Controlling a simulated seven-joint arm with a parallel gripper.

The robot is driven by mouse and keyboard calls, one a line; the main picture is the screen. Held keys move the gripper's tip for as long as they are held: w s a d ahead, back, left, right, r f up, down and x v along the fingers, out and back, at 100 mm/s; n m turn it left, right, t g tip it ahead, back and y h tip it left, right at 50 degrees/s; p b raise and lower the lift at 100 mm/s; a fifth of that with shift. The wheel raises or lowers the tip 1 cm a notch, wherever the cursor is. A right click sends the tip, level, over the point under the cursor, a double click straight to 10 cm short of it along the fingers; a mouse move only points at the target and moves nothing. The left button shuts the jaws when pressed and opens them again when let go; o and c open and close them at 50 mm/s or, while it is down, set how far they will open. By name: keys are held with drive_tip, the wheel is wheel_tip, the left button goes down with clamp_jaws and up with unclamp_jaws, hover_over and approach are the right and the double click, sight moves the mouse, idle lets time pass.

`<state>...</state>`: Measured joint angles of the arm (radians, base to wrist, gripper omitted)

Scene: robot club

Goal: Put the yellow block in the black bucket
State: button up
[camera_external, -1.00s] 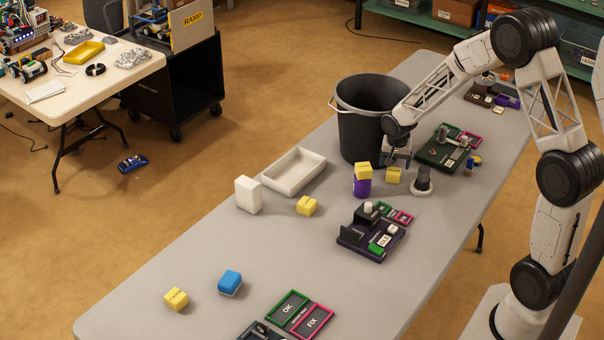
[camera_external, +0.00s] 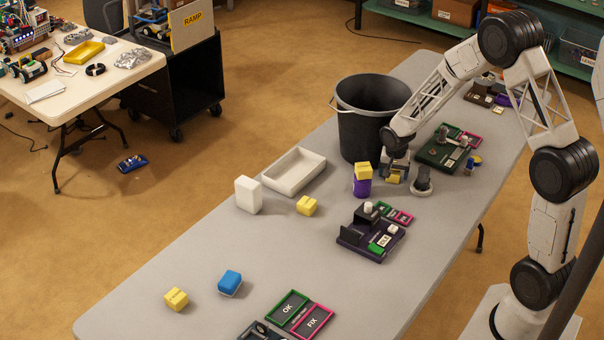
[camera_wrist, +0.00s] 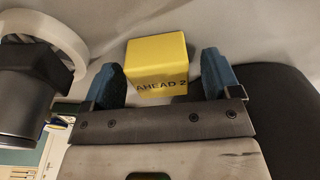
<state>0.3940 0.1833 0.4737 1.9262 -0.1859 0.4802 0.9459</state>
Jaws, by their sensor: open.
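My gripper (camera_external: 396,174) is low over the table beside the black bucket (camera_external: 362,135). It is open, with its blue fingertips (camera_wrist: 163,78) on either side of a yellow block (camera_wrist: 157,64) marked "AHEAD 2". A small gap shows beside each finger. The same yellow block (camera_external: 393,179) is partly hidden by my gripper in the external view. The bucket is also the dark shape at the right of the wrist view (camera_wrist: 272,110). Other yellow blocks are on a purple block (camera_external: 363,171), near the white tray (camera_external: 306,206) and at the near left (camera_external: 176,299).
A dark-knobbed post on a pale round base (camera_external: 422,183) stands close to my gripper's right. The purple block (camera_external: 362,187) is close on its left. A white tray (camera_external: 293,173), white box (camera_external: 248,196) and blue block (camera_external: 229,282) lie further left. The table's near middle is mostly clear.

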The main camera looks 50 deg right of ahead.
sight(397, 172)
drive_tip(key=shift+f, duration=0.3)
idle(0.4)
drive_tip(key=c, duration=1.1)
drive_tip(key=shift+r, duration=0.1)
drive_tip(key=shift+s+r, duration=0.15)
drive_tip(key=shift+r, duration=0.15)
wheel_tip(397, 172, up, 11)
drive_tip(key=s, duration=1.9)
drive_tip(key=shift+s+f, duration=0.1)
drive_tip(key=shift+s, duration=0.25)
